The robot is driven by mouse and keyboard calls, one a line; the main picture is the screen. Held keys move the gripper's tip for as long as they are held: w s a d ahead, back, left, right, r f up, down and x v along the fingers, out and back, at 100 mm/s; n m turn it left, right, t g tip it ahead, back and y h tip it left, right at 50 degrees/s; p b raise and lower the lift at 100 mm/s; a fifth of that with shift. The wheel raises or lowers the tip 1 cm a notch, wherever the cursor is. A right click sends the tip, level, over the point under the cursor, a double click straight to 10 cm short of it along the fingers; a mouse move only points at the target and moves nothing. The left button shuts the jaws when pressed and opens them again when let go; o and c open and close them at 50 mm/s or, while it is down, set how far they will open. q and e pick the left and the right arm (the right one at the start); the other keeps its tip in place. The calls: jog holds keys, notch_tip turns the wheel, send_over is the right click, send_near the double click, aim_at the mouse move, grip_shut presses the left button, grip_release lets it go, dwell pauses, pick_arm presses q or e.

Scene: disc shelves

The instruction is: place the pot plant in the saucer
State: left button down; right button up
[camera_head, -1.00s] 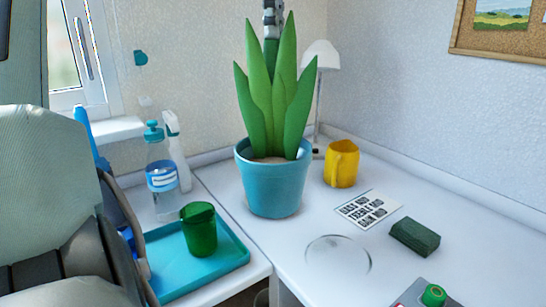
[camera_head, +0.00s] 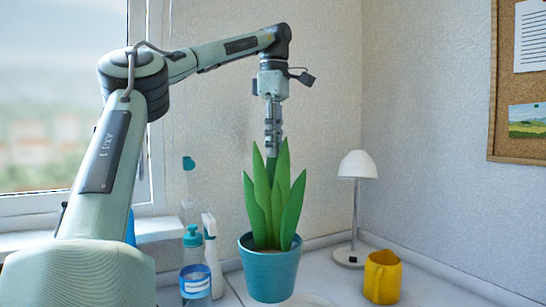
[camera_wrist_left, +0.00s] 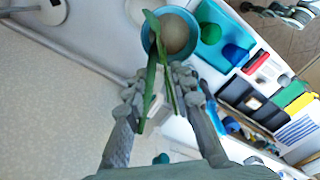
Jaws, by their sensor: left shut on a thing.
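The pot plant (camera_head: 270,275) has long green leaves in a blue pot, upright near the bottom of the head view. My left gripper (camera_head: 273,150) comes down from above and is shut on its leaves. In the left wrist view the fingers (camera_wrist_left: 160,98) close around the leaves, with the pot (camera_wrist_left: 148,38) beyond them. I cannot tell whether the pot's base is clear of the table. A faint pale round outline (camera_head: 312,299) shows right of the pot at the bottom edge; I cannot tell whether it is the saucer. My right gripper is out of view.
A yellow mug (camera_head: 382,277) and a white lamp (camera_head: 357,166) stand to the right. A pump bottle (camera_head: 195,270) and a spray bottle (camera_head: 211,255) stand close on the left. The teal tray (camera_wrist_left: 207,56) shows in the left wrist view.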

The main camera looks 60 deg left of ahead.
aim_at(295, 155)
pick_arm(q)
jog(key=w+f, duration=0.2)
jog(key=w, duration=0.1)
jog(key=w+d+f, duration=0.1)
jog(key=w, duration=0.1)
jog(key=shift+d, duration=0.1)
jog(key=w+d+f, duration=0.1)
jog(key=w+f, duration=0.3)
jog(key=f, duration=0.2)
jog(key=shift+w+f+p, duration=0.3)
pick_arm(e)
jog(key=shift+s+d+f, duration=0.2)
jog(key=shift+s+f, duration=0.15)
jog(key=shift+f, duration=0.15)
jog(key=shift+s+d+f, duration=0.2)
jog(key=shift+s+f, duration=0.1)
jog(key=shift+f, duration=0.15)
pick_arm(q)
jog(key=c, duration=1.7)
grip_release()
jog(key=shift+f, duration=0.25)
jog(key=o, duration=0.4)
jog(key=shift+r, duration=0.1)
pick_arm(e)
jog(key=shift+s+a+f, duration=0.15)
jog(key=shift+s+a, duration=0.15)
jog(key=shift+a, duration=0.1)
